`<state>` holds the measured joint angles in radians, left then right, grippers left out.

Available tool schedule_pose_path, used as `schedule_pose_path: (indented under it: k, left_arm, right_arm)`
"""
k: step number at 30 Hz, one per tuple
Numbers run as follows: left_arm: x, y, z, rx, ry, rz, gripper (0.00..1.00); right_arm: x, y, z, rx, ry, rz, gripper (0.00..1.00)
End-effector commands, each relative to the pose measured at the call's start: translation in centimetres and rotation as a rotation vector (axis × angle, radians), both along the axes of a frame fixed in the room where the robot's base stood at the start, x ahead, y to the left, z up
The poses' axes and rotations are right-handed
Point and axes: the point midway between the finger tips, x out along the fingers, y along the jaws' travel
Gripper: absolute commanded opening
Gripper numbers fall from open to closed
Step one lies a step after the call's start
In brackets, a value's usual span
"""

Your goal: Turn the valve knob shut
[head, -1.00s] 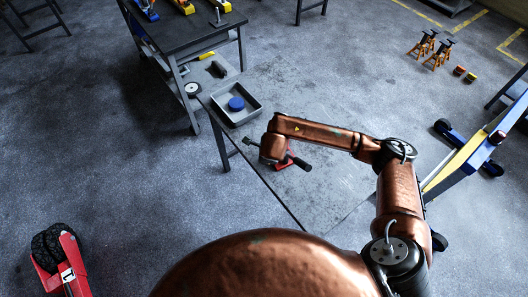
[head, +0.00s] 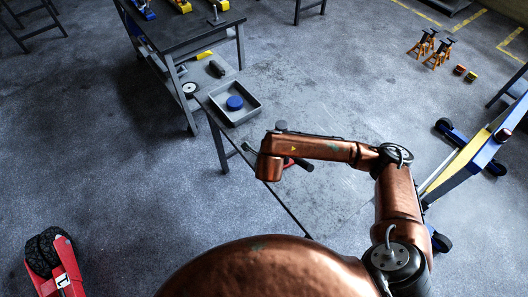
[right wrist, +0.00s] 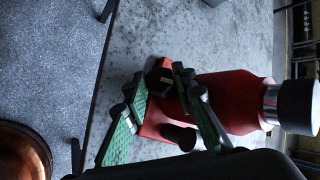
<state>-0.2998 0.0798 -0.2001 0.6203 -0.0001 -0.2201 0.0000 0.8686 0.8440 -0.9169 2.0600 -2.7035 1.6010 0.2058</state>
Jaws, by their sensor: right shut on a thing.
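The red jack (right wrist: 235,95) shows in the right wrist view, with a silver ram and black cap at its right end. A small dark knob with a red edge (right wrist: 160,80), which looks like the valve knob, sits at its left end. My right gripper (right wrist: 161,83) has green-padded fingers, one on each side of this knob, with their tips shut on it. In the head view my right arm hides most of the jack (head: 290,162) and the gripper's fingers. My left gripper is in neither current view.
The jack is on a grey bench top (head: 335,205). A grey tray (head: 257,113) with a blue round item (head: 235,103) lies at its far left corner. A dark workbench (head: 185,35) stands behind. A blue and yellow lift (head: 460,160) is at right.

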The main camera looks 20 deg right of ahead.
Motion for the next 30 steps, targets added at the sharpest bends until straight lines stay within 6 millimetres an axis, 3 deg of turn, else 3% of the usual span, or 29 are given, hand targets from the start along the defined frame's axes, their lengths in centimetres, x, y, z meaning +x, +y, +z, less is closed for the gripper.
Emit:
schedule_pose_path:
  k: [2,3,10,22,30]
  left_arm:
    - [0.0,0.0,0.0,0.000,0.000,0.000,0.40]
    - [0.0,0.0,0.0,0.000,0.000,0.000,0.40]
    - [0.0,0.0,0.0,0.000,0.000,0.000,0.40]
    - [-0.2,0.2,0.0,0.002,0.002,0.000,0.40]
    - [-0.1,0.1,0.0,0.001,0.001,0.000,0.40]
  right_arm:
    - [0.0,0.0,-0.1,-0.001,0.002,-0.001,0.00]
    - [0.0,0.0,-0.1,-0.001,0.002,-0.001,0.25]
    - [0.0,0.0,0.0,0.000,0.001,0.000,0.41]
    - [-0.4,0.1,0.6,0.000,0.001,0.001,0.42]
    - [-3.7,0.9,4.3,0.001,-0.002,0.004,0.42]
